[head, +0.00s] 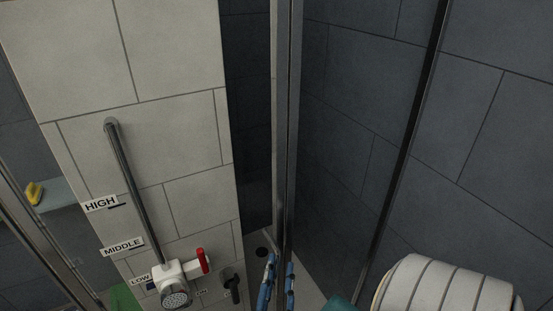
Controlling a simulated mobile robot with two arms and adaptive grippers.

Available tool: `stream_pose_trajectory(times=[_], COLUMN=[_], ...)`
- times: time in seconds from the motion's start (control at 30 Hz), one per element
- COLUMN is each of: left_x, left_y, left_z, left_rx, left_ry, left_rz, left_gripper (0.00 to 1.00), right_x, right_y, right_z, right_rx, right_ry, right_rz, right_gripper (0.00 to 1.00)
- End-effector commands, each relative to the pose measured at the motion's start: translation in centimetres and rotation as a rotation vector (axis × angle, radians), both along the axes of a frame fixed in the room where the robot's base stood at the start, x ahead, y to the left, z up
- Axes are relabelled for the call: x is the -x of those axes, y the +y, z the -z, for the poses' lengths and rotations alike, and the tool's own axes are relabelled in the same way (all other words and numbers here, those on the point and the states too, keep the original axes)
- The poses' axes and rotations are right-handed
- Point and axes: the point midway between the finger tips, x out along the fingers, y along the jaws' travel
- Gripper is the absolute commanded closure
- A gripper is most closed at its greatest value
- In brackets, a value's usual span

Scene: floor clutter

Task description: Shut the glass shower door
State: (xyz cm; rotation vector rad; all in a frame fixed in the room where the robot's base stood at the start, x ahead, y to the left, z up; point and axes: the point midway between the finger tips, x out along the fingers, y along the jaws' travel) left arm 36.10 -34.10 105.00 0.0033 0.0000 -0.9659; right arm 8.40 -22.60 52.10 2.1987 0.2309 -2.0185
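The glass shower door's metal-framed edge (284,130) runs upright through the middle of the head view. Dark tiles show through the glass to its right; I cannot tell exactly where the pane ends. My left gripper (279,284) is at the bottom centre, low on this edge. Its two blue fingers show on either side of the metal edge, close to it. The view does not show whether they touch or grip it, and the rest of the gripper is cut off by the picture's bottom. My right gripper is not in view.
A pale tiled wall (175,50) on the left carries a grab rail (126,180), a shower head (176,298), a red lever (203,261) and a black lever (235,288). A shelf (62,194) holds a yellow item (34,193). A drain (262,251) lies in the floor.

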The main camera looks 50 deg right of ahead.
Motion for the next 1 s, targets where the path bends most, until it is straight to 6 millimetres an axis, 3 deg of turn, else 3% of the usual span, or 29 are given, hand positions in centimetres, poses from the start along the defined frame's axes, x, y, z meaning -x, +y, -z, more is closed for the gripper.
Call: stream_pose_trajectory(times=[0.03, 0.17, 0.7, 1.0], left_x=[0.0, 0.5, 6.3, 7.0], left_y=[0.1, 0.8, 9.0, 10.0], left_z=[-0.1, 0.0, 0.0, 0.0], left_rx=[0.001, 0.002, -0.001, 0.001], left_ry=[-0.001, 0.002, 0.0, -0.001], left_rz=[-0.001, -0.002, 0.002, 0.001], left_gripper=[0.66, 0.66, 0.66, 0.66], right_x=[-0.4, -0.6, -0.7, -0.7], right_y=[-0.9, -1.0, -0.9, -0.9], right_z=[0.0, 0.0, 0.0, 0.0], right_rx=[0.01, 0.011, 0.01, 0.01], right_ry=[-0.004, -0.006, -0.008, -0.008], right_rz=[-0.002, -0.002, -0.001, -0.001], right_gripper=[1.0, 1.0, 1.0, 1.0])
